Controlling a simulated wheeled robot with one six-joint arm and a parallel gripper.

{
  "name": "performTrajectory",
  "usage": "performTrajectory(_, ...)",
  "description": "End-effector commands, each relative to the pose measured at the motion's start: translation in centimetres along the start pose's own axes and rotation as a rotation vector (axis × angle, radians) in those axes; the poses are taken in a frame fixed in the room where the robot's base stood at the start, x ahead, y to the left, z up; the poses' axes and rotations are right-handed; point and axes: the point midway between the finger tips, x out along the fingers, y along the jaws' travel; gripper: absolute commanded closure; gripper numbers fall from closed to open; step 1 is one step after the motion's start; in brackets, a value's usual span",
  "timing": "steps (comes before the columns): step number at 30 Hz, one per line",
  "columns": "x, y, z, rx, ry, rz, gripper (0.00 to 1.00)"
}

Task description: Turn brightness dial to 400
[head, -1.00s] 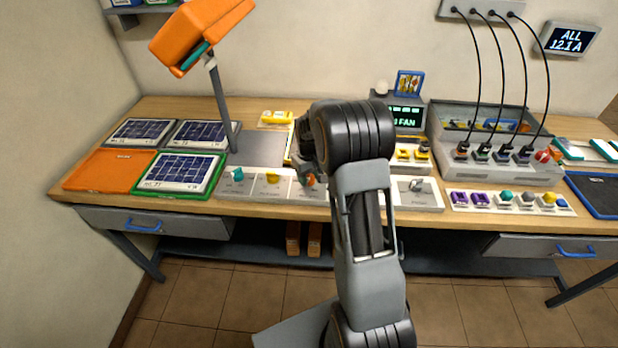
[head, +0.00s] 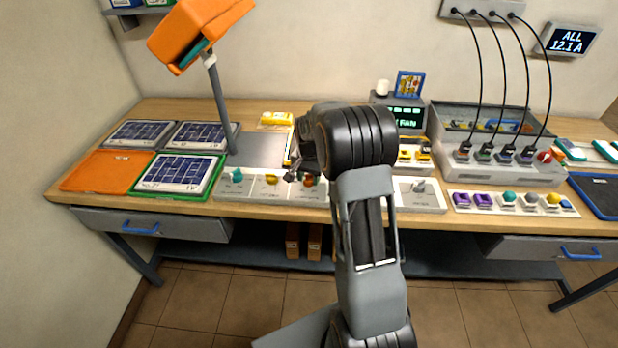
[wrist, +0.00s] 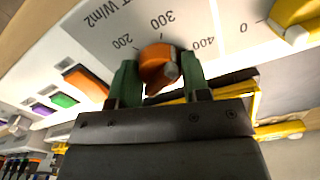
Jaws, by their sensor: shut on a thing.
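The brightness dial (wrist: 158,62) is an orange knob on a white panel printed with 200, 300, 400 and "W/m2". In the wrist view my gripper (wrist: 160,74) has its green fingers on both sides of the knob, shut on it. In the head view the dial (head: 309,181) shows as a small orange patch beside my gripper (head: 298,178), largely hidden by the arm.
A yellow dial (head: 271,179) and a teal dial (head: 237,174) sit to the left on the same row of panels. An orange lamp (head: 203,28) leans over solar panels (head: 183,172). A dark display (head: 405,116) stands behind my arm.

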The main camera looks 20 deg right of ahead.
Motion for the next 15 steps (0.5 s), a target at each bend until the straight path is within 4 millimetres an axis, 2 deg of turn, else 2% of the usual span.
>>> performTrajectory(15,-0.03,-0.03,-0.04,0.383,0.002,-0.001,0.8)
